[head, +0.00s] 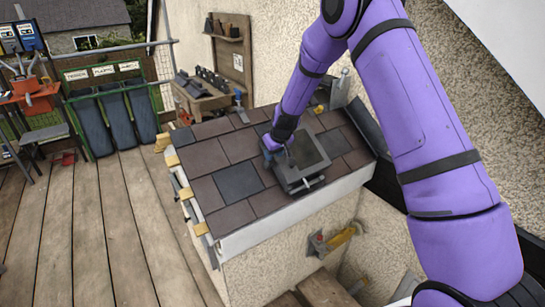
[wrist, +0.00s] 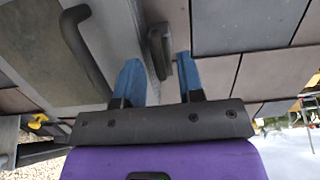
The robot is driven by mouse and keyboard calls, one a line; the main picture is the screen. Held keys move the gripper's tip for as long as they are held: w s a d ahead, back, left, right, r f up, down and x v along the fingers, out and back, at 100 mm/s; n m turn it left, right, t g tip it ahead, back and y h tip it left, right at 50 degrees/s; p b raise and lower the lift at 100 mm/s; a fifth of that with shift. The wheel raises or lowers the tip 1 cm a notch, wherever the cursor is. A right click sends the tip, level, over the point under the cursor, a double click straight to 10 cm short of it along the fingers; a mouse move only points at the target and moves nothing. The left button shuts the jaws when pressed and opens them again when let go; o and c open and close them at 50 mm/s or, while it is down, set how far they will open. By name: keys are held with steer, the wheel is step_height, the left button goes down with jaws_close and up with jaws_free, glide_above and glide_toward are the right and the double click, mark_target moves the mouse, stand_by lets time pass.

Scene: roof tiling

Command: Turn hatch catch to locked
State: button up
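The hatch (head: 312,152) is a grey-framed square with a dark panel, set in the small tiled roof. My gripper (head: 272,150) is at the left edge of its frame, pointing down. In the wrist view my gripper (wrist: 158,68) has its two blue fingers apart. The catch (wrist: 158,50), a small dark grey lever on the frame's edge, shows between and just beyond the fingertips, with a gap visible on each side. Whether a finger touches it I cannot tell. A dark curved handle (wrist: 84,50) stands on the hatch (wrist: 35,45) to the left. The catch is not clear in the head view.
A bench (head: 205,95) stands behind.

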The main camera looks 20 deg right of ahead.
steer(key=shift+x, duration=0.9)
jaws_close()
